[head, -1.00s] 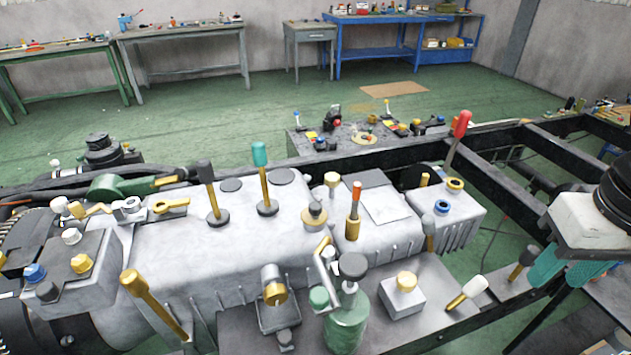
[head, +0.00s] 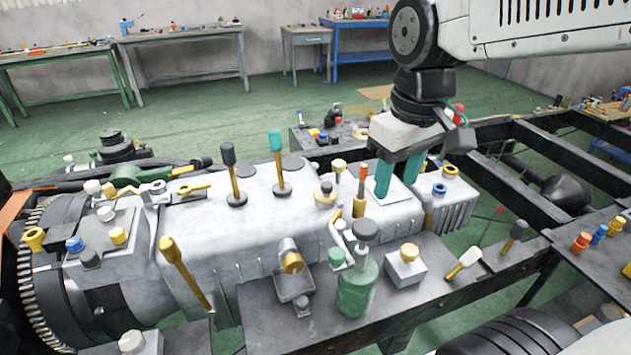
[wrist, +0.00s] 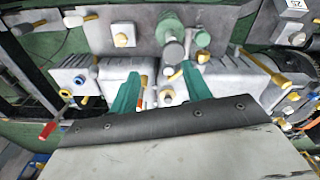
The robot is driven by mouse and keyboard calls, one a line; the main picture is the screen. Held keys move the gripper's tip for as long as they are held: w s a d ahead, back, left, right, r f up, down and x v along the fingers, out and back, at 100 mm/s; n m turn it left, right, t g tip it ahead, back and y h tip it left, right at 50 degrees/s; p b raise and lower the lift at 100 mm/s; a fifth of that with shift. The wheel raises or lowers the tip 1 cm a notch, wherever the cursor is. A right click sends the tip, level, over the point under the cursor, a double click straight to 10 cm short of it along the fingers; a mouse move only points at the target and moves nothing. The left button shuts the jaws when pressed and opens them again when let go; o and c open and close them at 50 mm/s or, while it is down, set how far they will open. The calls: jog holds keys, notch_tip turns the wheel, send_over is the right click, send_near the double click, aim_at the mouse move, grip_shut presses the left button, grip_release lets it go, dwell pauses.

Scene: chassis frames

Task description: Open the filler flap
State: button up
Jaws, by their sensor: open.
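No part is clearly labelled as the filler flap, so I cannot tell which one it is. A flat square plate (head: 402,192) lies on top of the grey housing, partly hidden behind my fingers. A grey fitting with a round gold end (head: 292,262) stands in front of the housing. My gripper (head: 396,180) has two teal fingers pointing down, apart and empty, over the right part of the housing. In the wrist view my gripper (wrist: 160,76) is also open. An orange-tipped gold lever (head: 360,190) stands just left of the fingers.
A green bottle-like part (head: 356,288) and a gold-knobbed block (head: 406,265) stand on the front plate. Upright levers, one teal-topped (head: 277,160), rise from the housing. Dark frame rails (head: 560,165) run at the right. Green floor lies open behind.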

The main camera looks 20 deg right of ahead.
jog(key=w+a+f+n, duration=0.15)
jog(key=w+n, duration=0.25)
jog(key=w, duration=0.8)
jog(key=n+g, duration=0.1)
jog(key=n, duration=0.1)
send_near(327, 184)
jog(key=shift+s+d+f, duration=0.1)
jog(key=shift+s, duration=0.25)
jog(key=shift+w+f, duration=0.25)
jog(key=shift+w, duration=0.05)
notch_tip(327, 184, down, 8)
jog(key=shift+r, duration=0.1)
jog(key=shift+c, duration=0.3)
jog(key=shift+w, duration=0.1)
grip_shut()
